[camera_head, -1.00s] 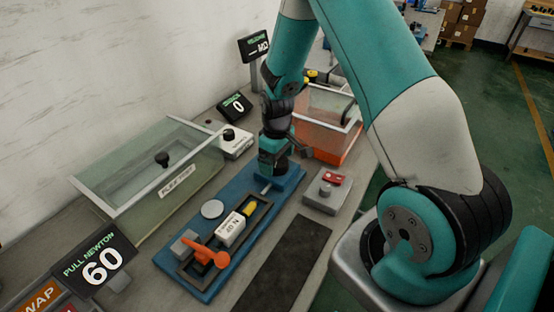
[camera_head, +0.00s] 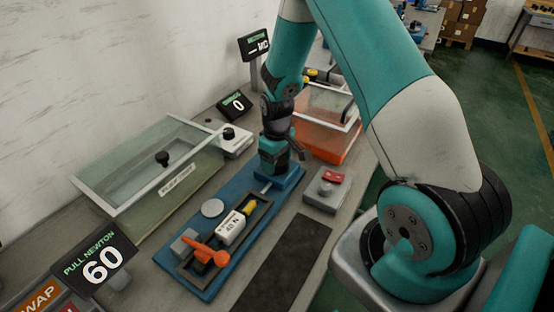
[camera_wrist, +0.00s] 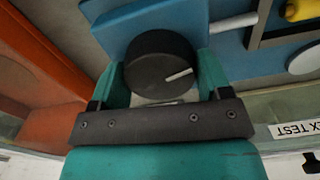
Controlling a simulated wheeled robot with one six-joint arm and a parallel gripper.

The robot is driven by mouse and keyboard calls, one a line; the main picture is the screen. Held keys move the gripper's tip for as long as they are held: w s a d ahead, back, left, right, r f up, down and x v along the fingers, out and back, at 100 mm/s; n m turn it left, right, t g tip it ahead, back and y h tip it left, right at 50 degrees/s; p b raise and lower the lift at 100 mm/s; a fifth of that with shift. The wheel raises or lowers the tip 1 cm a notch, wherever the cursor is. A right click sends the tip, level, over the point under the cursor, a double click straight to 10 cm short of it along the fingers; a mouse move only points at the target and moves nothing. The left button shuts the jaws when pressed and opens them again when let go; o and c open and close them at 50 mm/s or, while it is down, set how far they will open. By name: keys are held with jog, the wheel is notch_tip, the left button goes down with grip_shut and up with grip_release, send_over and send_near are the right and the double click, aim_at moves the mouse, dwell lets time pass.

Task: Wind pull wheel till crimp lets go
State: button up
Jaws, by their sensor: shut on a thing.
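The pull wheel (camera_wrist: 160,62) is a dark round knob with a pale line on its face, at the end of a blue fixture (camera_wrist: 120,28). My gripper (camera_wrist: 160,75) has its two teal fingers shut on the wheel's sides. In the head view my gripper (camera_head: 275,155) is upright over the far end of the blue fixture (camera_head: 225,195) and hides the wheel. A white block (camera_head: 231,228) with a yellow part (camera_head: 249,208) sits in the fixture's dark frame. An orange lever (camera_head: 207,253) is at the near end. The pull display (camera_head: 100,268) reads 60.
A clear-lidded box (camera_head: 150,175) marked for flex testing stands at left. An orange bin (camera_head: 325,135) stands behind my gripper. A grey box with a red switch (camera_head: 328,188) is at right. A dark mat (camera_head: 285,265) lies bare in front.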

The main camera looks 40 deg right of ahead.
jog(key=shift+m, duration=2.4)
jog(key=o, duration=0.9)
notch_tip(320, 180, up, 18)
jog(key=shift+f+b, duration=0.25)
jog(key=shift+b, duration=0.4)
jog(key=shift+a, duration=0.1)
